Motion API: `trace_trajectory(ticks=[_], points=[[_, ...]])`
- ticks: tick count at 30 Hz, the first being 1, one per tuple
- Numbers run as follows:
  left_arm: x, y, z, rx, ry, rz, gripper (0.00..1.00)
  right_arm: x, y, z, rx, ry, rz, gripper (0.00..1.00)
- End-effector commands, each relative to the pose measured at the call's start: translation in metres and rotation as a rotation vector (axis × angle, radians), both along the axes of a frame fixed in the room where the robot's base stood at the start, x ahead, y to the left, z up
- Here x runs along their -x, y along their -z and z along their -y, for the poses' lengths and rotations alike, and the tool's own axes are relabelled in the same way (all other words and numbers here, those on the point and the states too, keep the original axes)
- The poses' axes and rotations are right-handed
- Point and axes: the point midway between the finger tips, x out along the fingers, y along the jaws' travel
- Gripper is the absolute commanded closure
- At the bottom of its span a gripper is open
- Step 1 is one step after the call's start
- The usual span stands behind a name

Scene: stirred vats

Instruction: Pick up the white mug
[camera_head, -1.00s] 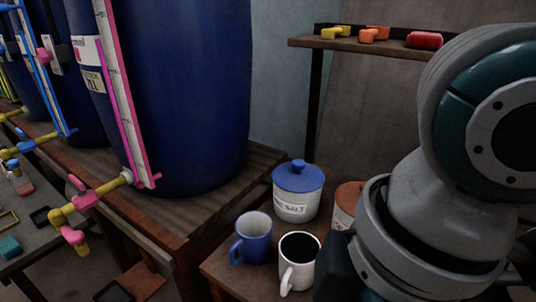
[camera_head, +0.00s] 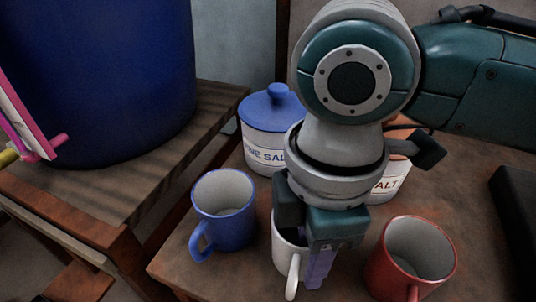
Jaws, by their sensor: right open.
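The white mug (camera_head: 286,256) stands on the brown table, partly hidden behind my right gripper. Its handle points toward the front of the picture and its rim is mostly covered. My right gripper (camera_head: 305,250) points down at the mug, with one finger in front of its right side. The jaws are open; where the other finger stands against the mug wall I cannot tell. My left gripper does not show.
A blue mug (camera_head: 224,210) stands close on the left and a red mug (camera_head: 411,258) close on the right. Behind are a blue-lidded salt jar (camera_head: 265,140) and another salt jar (camera_head: 388,184), partly hidden. A large blue vat (camera_head: 110,80) stands at the left.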

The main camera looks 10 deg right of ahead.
Motion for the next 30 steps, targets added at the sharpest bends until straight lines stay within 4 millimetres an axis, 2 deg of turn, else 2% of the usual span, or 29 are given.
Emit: trace_trajectory(ticks=[1,4,12,22,30], points=[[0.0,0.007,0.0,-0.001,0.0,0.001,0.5,0.0,0.012,0.0,0.001,0.0,-0.001,0.6],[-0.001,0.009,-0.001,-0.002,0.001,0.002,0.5,0.001,0.021,0.0,0.001,0.0,-0.001,0.6],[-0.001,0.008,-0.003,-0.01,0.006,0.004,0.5,0.0,0.021,0.0,0.0,0.0,0.001,0.61],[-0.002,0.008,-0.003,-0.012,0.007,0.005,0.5,0.0,0.021,0.0,0.0,0.0,0.001,0.98],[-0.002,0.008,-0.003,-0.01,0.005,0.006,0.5,0.001,0.021,0.0,0.0,0.0,0.0,1.0]])
